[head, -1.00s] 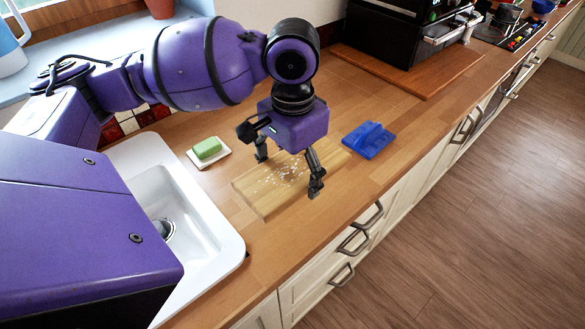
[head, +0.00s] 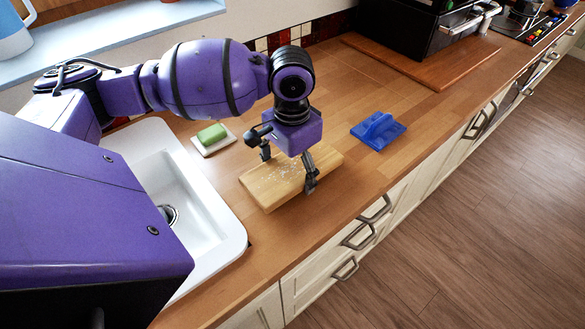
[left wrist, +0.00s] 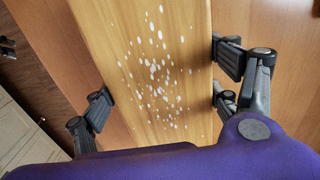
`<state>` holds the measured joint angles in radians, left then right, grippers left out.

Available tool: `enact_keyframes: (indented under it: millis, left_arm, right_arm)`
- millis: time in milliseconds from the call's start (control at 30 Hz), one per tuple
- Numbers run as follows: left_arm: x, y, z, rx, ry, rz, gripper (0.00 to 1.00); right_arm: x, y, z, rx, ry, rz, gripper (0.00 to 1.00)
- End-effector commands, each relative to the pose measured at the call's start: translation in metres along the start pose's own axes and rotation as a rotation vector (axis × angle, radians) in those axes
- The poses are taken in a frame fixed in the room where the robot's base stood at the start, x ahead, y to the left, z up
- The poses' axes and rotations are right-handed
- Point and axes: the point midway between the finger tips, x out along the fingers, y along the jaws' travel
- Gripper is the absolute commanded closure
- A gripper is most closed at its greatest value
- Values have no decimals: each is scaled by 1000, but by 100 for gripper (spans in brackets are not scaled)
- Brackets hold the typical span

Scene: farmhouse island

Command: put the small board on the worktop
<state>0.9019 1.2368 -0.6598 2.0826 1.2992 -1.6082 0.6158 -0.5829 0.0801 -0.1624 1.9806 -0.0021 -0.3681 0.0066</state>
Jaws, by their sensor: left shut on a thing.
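The small board (head: 262,190) is a pale wooden rectangle with white specks on top. In the head view it lies flat at or just above the worktop (head: 330,205), right of the sink; any gap under it is too small to tell. My left gripper (head: 288,170) is over the board, pointing down, with its fingers shut across the board's two long sides. In the left wrist view the speckled board (left wrist: 160,40) runs between the fingers of the left gripper (left wrist: 163,92). My right gripper is not in view.
A white sink (head: 205,225) is at the left. A green sponge (head: 211,134) on a white dish (head: 225,142) lies behind the board. A blue object (head: 378,130) lies to its right. A larger brown board (head: 440,75) and a black appliance (head: 405,25) are farther back.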

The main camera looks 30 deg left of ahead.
Motion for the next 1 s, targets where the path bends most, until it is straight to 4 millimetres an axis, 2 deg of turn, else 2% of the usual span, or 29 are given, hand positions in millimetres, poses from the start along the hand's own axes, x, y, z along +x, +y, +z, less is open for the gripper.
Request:
enact_keyframes:
  millis: [133,167,267,733,867,1000]
  left_arm:
    - [2,0,0,0,2,0,57]
    - [2,0,0,0,1,-1,15]
    - [3,0,0,0,0,0,2]
    - [-2,0,0,1,0,0,0]
    - [-22,0,-1,1,5,-1,0]
    - [-54,0,-1,0,6,-2,0]
  right_arm:
    - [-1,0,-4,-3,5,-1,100]
    - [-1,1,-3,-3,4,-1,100]
    - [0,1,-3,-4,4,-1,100]
    - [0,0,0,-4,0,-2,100]
    - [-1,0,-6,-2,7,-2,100]
    - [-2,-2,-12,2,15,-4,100]
